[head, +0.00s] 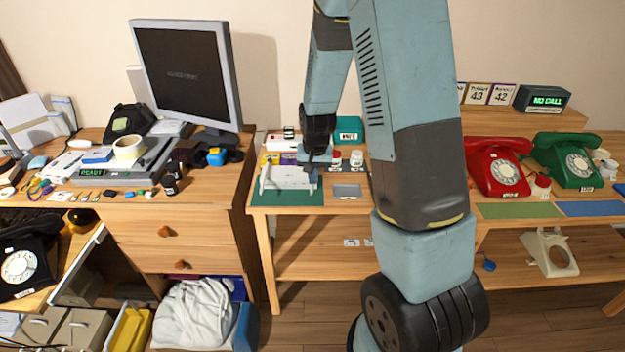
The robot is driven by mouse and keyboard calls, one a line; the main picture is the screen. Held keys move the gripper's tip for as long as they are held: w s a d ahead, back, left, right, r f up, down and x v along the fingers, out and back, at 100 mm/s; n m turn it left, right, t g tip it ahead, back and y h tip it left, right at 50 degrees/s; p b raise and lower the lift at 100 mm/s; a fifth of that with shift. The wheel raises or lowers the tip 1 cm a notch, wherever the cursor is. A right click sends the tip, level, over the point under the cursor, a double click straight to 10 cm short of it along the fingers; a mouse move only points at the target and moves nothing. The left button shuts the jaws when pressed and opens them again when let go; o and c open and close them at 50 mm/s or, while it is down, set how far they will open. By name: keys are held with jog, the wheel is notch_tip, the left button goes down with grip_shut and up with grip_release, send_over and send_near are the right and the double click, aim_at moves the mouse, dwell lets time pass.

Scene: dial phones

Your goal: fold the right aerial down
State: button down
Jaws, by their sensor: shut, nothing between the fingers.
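A white box-shaped device (288,180) sits on a green mat (290,198) on the middle table. A thin pale upright aerial (264,180) shows at its left end. The right aerial (312,183) shows at its right end, small and partly hidden under my gripper. My gripper (312,165) reaches down from above, just over the right end of the device. It is shut with nothing in it. I cannot tell whether it touches the right aerial.
A monitor (187,75) stands on the left desk. Red (497,168) and green (570,160) dial phones are at the right. My arm hides part of the table.

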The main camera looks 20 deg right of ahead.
jog(key=s+r+n+t, duration=0.3)
jog(key=s+r, duration=2.4)
jog(key=r, duration=0.3)
jog(key=shift+a+r+n+t, duration=0.3)
jog(key=shift+a+r+n, duration=0.05)
jog(key=shift+a+n, duration=0.05)
